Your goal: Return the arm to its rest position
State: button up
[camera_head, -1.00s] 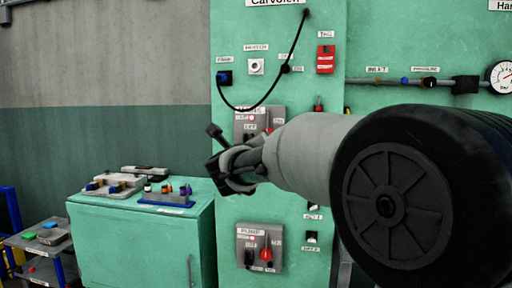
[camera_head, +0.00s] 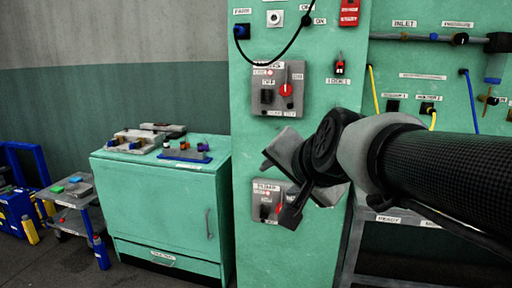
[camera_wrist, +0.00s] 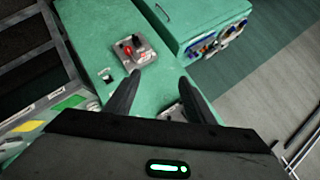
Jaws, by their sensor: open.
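My arm (camera_head: 430,155) reaches in from the right edge of the head view, with its forearm across the front of the green cabinet. My gripper (camera_head: 279,190) is in front of the lower switch box on that cabinet and partly hides it. In the wrist view my gripper (camera_wrist: 160,98) shows two dark fingers spread apart with nothing between them. A grey box with a red knob (camera_wrist: 133,48) lies beyond the fingertips on the green panel. I cannot tell whether any part of the arm touches the cabinet.
The green cabinet (camera_head: 252,150) carries an upper switch box (camera_head: 278,88). A low green cupboard (camera_head: 155,215) with small parts on top stands left of it. A grey cart (camera_head: 70,192) is farther left. Hoses and pipes (camera_head: 428,37) are behind the arm at right.

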jog(key=s+d+f+n+g+h, duration=0.1)
jog(key=s+d+f+n+g, duration=0.25)
jog(key=s+f, duration=0.4)
jog(key=s+d+f+n+g+h, duration=0.2)
jog(key=s+d+f+n, duration=0.25)
jog(key=s, duration=0.55)
notch_tip(320, 180, up, 27)
jog(key=m+p, duration=0.1)
jog(key=p, duration=2.5)
jog(key=shift+d+p, duration=0.3)
jog(key=shift+d, duration=0.1)
